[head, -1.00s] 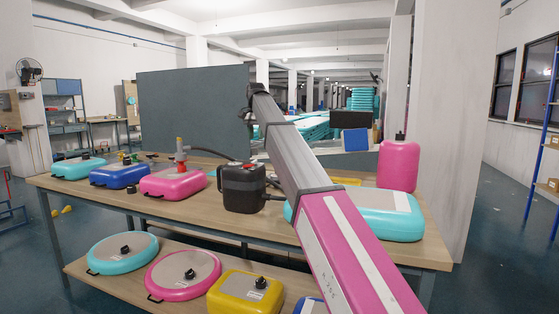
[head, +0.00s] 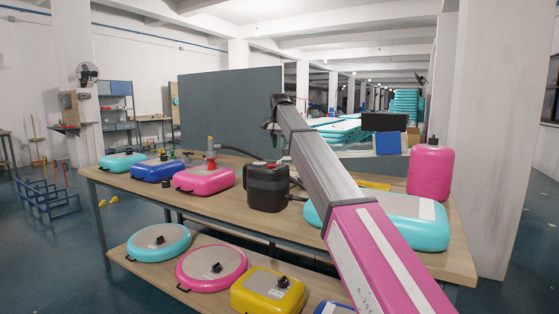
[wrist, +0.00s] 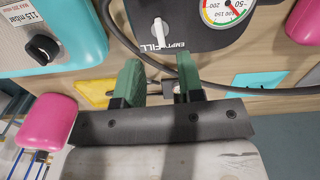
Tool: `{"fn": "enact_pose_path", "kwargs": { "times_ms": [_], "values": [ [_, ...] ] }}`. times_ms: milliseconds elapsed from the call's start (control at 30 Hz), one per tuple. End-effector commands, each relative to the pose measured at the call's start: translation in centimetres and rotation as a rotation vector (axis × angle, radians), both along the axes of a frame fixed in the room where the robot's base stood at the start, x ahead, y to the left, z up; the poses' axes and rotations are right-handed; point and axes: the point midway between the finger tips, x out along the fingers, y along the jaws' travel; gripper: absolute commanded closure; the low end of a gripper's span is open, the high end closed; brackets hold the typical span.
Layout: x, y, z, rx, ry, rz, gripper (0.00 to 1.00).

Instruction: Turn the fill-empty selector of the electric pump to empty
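The electric pump (head: 267,187) is a black box on the table top, in the middle of the head view. In the wrist view its dark panel (wrist: 205,40) shows at the top, with a round gauge and the lettering EMPTY and FILL. The lever lies just beyond the fingertips, roughly in line with the gap; contact cannot be told. In the head view the gripper (head: 271,127) is small at the arm's far end.
A dark hose (wrist: 240,90) runs close to the right finger. A turquoise inflatable (wrist: 60,35) with a black valve and a pink one (wrist: 48,122) lie left. The table (head: 440,255) also bears a pink canister (head: 430,172). Several inflatables fill the lower shelf.

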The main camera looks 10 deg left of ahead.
Motion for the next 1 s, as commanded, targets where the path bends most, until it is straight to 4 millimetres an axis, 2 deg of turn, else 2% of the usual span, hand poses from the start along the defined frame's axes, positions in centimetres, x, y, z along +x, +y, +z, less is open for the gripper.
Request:
{"fn": "enact_pose_path", "kwargs": {
  "times_ms": [100, 333, 467, 700, 767, 800, 833, 1000],
  "values": [
    [-0.1, -0.1, -2.4, -0.001, 0.001, 0.0, 0.65],
    [-0.1, -0.1, -5.8, 0.0, 0.0, 0.0, 0.65],
    [0.0, 0.0, -6.5, 0.0, 0.0, 0.0, 0.65],
    [0.0, 0.0, -6.5, 0.0, 0.0, 0.0, 0.65],
    [0.0, 0.0, -6.5, 0.0, 0.0, 0.0, 0.84],
    [0.0, 0.0, -6.5, 0.0, 0.0, 0.0, 0.97],
    [0.0, 0.0, -6.5, 0.0, 0.0, 0.0, 1.0],
    [0.0, 0.0, -6.5, 0.0, 0.0, 0.001, 1.0]
  ]
}}
